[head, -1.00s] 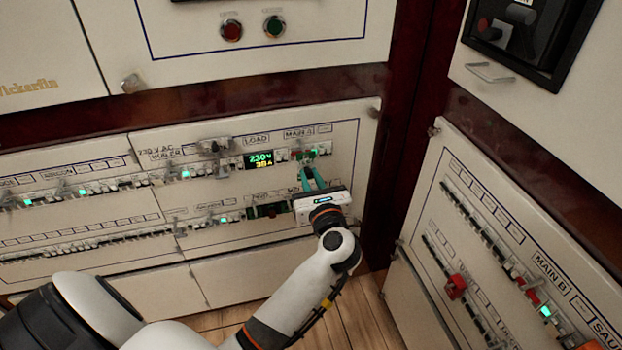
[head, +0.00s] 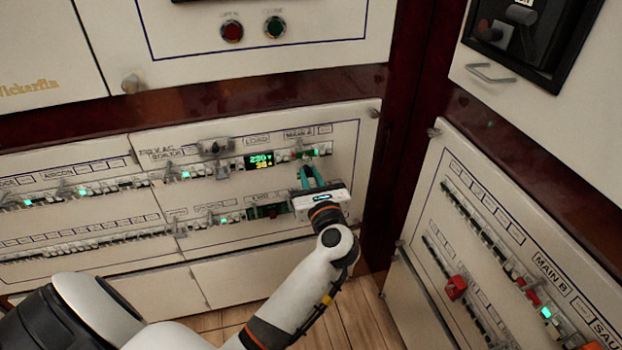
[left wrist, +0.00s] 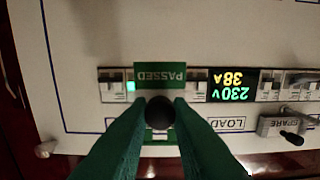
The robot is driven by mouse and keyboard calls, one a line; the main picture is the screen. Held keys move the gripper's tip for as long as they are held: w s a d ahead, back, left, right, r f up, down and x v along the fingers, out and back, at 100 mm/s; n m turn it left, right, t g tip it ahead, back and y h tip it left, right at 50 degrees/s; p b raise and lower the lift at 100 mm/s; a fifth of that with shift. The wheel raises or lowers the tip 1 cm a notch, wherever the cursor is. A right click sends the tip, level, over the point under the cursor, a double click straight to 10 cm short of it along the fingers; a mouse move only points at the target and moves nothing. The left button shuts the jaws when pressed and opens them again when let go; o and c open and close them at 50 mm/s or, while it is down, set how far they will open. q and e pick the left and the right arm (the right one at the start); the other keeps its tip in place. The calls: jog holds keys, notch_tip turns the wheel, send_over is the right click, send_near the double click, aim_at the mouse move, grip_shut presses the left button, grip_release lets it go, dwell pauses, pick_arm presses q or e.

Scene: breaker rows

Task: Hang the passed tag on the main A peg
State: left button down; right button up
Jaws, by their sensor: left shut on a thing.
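The green passed tag (left wrist: 160,74) shows upside down in the left wrist view, in front of the breaker row. In the head view it is a small green patch (head: 299,156) below the MAIN A label (head: 298,134). My left gripper (head: 310,172) is shut, its two green fingers reaching up to the row. In the left wrist view its fingertips (left wrist: 160,106) close around a dark round knob (left wrist: 159,112) at the tag. The main A peg cannot be made out, and I cannot tell whether the tag touches it. My right gripper is not in view.
A lit display (head: 259,161) sits just left of the tag, and a grey handle (head: 214,147) projects further left. A dark red post (head: 400,130) stands right of this panel. The angled right panel carries a red lockout (head: 456,287).

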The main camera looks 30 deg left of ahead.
pick_arm(q)
jog(key=shift+x, duration=0.8)
jog(key=c, duration=1.2)
grip_release()
jog(key=shift+c, duration=0.2)
jog(key=v, duration=1.2)
jog(key=shift+r, duration=0.1)
